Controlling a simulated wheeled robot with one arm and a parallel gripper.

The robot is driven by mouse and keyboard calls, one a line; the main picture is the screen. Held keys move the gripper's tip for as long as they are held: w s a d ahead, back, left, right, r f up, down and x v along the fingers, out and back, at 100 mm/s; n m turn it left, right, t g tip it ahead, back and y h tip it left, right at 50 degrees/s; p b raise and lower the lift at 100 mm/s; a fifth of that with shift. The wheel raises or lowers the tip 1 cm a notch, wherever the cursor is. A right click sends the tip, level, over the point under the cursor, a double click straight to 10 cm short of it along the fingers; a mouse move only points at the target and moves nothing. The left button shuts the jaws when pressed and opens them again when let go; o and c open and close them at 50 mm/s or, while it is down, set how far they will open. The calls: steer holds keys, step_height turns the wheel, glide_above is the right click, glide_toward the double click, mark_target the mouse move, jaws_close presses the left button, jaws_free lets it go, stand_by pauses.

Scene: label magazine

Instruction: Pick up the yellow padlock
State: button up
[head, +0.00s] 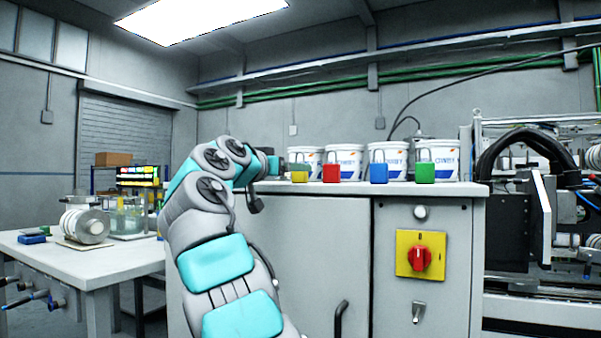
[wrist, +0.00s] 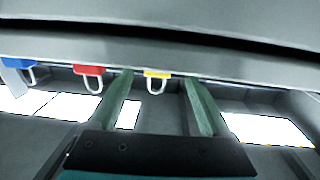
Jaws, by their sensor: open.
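The yellow padlock (head: 299,177) stands upright on the top of the grey cabinet (head: 350,188), at the left end of a row of padlocks near the front edge. My gripper (head: 285,166) is at its left, level with it, and partly overlaps it in the head view. In the wrist view, which is upside down, the yellow padlock (wrist: 157,75) shows between the tips of the two green fingers of my open gripper (wrist: 159,77). The fingers appear apart from it on both sides. I cannot tell how deep between them it lies.
Red (head: 331,173), blue (head: 379,173) and green (head: 425,172) padlocks stand to the right in the row. Several white buckets (head: 388,158) stand close behind. A red rotary switch (head: 420,259) is on the cabinet front. A white table (head: 85,262) is at the left.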

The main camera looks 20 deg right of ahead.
steer(key=x, duration=0.2)
steer(key=p+x, duration=0.1)
steer(key=shift+d+r, duration=0.25)
steer(key=shift+d, duration=0.15)
steer(key=shift+w+d, duration=0.25)
steer(key=shift+f, duration=0.1)
steer(key=shift+c, duration=0.4)
jaws_close()
